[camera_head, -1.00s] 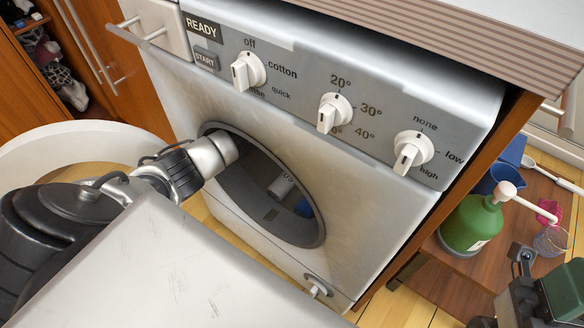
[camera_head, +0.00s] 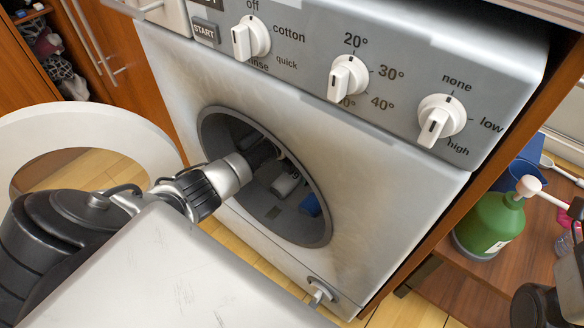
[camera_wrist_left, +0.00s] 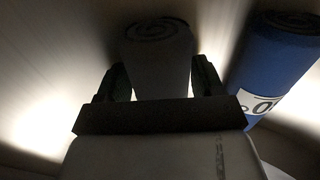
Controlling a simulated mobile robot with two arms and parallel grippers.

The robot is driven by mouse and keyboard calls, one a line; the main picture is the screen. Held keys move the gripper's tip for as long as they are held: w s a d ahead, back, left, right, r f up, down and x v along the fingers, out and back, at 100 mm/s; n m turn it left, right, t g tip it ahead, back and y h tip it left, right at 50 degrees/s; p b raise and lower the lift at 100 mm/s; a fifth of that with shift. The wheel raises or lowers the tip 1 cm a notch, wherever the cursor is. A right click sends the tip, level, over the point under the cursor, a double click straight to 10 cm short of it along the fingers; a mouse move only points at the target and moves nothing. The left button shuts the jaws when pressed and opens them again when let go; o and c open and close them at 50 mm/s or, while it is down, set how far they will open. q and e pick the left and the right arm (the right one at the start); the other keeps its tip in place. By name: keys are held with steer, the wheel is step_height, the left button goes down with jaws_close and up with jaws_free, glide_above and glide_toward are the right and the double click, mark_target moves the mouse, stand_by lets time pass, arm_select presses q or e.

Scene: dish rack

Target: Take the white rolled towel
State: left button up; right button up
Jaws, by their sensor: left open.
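The white rolled towel (camera_head: 285,184) lies inside the washing machine drum. It looks dark grey in the left wrist view (camera_wrist_left: 158,62), where its spiral end faces up. My left gripper (camera_wrist_left: 160,82) is open, with one finger on each side of the towel's near part. Contact between fingers and towel cannot be told in the shadow. In the head view my left arm passes through the round door opening, and the fingers are dark and partly hidden inside. Dark mechanical parts at the lower right edge may belong to my right arm; they are cut off.
A blue rolled towel (camera_wrist_left: 275,65) lies just right of the white one. The open round door (camera_head: 60,118) stands left. A green bottle (camera_head: 488,222) stands on the shelf at right.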

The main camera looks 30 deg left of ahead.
arm_select(q)
steer(key=c, duration=0.8)
steer(key=shift+o, duration=0.2)
steer(key=shift+r, duration=0.1)
steer(key=shift+r, duration=0.1)
